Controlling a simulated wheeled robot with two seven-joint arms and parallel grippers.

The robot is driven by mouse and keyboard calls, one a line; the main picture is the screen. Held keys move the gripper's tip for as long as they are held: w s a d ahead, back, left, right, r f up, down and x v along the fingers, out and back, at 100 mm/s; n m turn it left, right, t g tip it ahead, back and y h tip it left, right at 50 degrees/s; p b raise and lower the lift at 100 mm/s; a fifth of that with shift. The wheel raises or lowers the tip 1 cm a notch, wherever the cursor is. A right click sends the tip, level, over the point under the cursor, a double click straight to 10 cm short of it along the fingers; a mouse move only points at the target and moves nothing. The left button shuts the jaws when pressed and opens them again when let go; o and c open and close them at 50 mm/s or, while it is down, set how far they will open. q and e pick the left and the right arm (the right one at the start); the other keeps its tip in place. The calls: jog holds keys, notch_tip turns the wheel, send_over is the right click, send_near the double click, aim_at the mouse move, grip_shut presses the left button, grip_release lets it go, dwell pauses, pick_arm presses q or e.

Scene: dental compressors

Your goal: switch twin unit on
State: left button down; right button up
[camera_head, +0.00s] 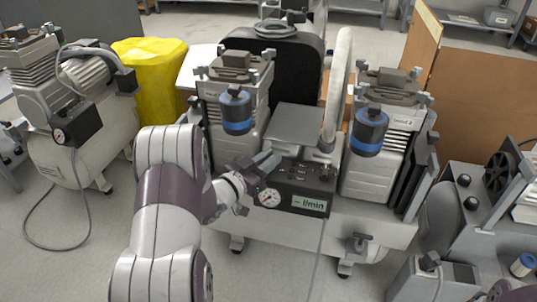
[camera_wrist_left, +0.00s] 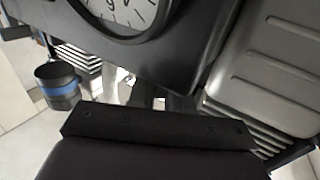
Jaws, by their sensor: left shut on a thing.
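The twin unit (camera_head: 372,229) stands in the middle of the head view, with two motor heads on a white tank. Its dark control box (camera_head: 318,183) carries a round gauge (camera_head: 268,198) and a display reading l/min. My left gripper (camera_head: 260,172) is at the box's upper left corner, just above the gauge, shut on a small part there that its fingers hide. I cannot make out the switch itself. In the left wrist view, the gauge (camera_wrist_left: 122,12) and the dark box (camera_wrist_left: 185,45) lie just beyond the gripper (camera_wrist_left: 160,103). My right gripper does not show.
Blue-banded canisters (camera_head: 236,111) (camera_head: 369,131) hang on both motor heads, and a pale hose (camera_head: 337,90) rises between them. Another compressor (camera_head: 85,110) and a yellow bin (camera_head: 151,75) stand left. More equipment (camera_head: 465,225) stands right. Floor in front is mostly clear.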

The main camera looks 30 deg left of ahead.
pick_arm(q)
jog(key=m+g+h+p, duration=0.2)
jog(key=h, duration=0.1)
jog(key=m+g+h+p, duration=0.2)
jog(key=m+h, duration=0.1)
jog(key=h, duration=0.1)
jog(key=shift+r+m+h, duration=0.1)
jog(key=shift+m+h, duration=0.2)
jog(key=m+g+h, duration=0.2)
jog(key=shift+g+h+p, duration=0.3)
jog(key=shift+g+p, duration=0.1)
jog(key=shift+m+g+h, duration=1)
jog(key=shift+m+g, duration=0.6)
jog(key=shift+g, duration=0.6)
